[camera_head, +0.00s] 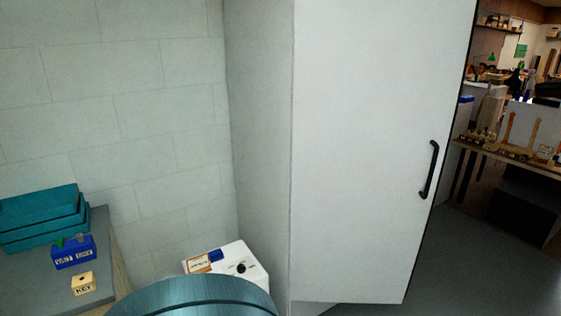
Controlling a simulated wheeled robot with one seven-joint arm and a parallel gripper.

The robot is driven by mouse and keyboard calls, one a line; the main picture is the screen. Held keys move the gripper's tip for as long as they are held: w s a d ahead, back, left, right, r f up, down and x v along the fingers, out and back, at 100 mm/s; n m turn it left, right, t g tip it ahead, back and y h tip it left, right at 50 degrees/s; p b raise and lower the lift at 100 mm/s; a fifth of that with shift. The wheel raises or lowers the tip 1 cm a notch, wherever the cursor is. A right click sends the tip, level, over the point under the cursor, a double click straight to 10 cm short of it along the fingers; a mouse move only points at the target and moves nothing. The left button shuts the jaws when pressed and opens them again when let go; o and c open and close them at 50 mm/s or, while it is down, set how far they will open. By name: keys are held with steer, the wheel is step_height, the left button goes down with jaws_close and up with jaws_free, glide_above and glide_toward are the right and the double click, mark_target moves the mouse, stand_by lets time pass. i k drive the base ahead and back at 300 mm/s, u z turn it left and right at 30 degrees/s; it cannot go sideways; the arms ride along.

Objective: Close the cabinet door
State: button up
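The cabinet door (375,150) is a tall, plain white panel in the middle right of the head view. A black vertical bar handle (430,170) is fixed near its right edge. The cabinet's pale side (260,150) meets the panel at its left edge. The panel's lower edge slants and seems to stand out from the cabinet base, so the door looks partly open. The inside of the cabinet is hidden behind it. My gripper is not in view, and nothing is seen touching the door or handle.
Left, a grey-topped bench (35,285) holds teal boxes (40,215), a blue box (75,252) and a small KEY block (83,284). A white box (228,262) is beside the cabinet. Dark floor (490,260) lies clear right of the door; a workbench (510,155) stands beyond.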

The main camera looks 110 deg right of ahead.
mark_target(378, 85)
steer(key=z, duration=5)
steer(key=i, duration=1.2)
steer(key=u, duration=0.5)
